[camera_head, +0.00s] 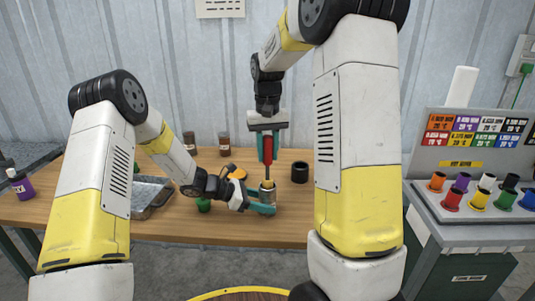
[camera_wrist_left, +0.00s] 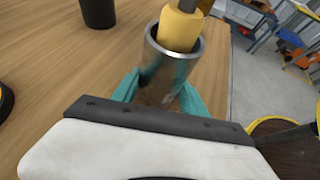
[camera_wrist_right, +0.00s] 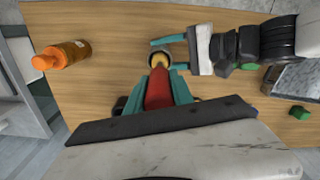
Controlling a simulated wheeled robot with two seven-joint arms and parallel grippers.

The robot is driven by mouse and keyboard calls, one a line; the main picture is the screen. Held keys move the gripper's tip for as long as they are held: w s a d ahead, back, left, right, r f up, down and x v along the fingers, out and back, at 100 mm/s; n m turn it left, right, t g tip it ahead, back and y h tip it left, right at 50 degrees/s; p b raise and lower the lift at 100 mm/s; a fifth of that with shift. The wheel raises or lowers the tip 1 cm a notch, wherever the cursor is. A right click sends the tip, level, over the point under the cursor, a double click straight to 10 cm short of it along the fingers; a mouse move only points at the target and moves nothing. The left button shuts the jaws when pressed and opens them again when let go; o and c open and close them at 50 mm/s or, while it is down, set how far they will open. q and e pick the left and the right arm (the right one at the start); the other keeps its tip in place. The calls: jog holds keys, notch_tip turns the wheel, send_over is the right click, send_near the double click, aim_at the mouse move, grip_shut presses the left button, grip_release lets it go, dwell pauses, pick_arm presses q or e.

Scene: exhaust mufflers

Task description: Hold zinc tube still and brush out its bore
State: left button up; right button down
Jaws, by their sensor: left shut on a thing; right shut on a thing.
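The zinc tube (camera_wrist_left: 157,82) is a short shiny metal cylinder; it stands upright on the wooden table in the head view (camera_head: 267,191). My left gripper (camera_head: 264,203) is shut around its side. My right gripper (camera_head: 267,146) is above the tube, shut on the red handle of a brush (camera_head: 268,157), which points straight down. The brush's yellow head (camera_wrist_left: 181,27) is partly inside the tube's open top in the left wrist view; its lower end is hidden in the bore. The right wrist view shows the red handle (camera_wrist_right: 158,90) between the right fingers.
A black cup (camera_head: 300,172) stands right of the tube. A grey metal tray (camera_head: 163,203) and a green piece (camera_head: 203,204) lie to the left. Amber jars (camera_head: 224,144) stand at the back. An orange bottle (camera_wrist_right: 62,55) is on the table in the right wrist view.

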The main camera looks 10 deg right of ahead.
aim_at(268, 165)
jog(key=shift+f, duration=2.45)
jog(key=shift+r, duration=0.1)
jog(key=shift+r, duration=2.35)
jog(key=shift+f, duration=2.45)
jog(key=shift+r, duration=0.1)
jog(key=shift+r, duration=2.35)
jog(key=shift+f, duration=2.4)
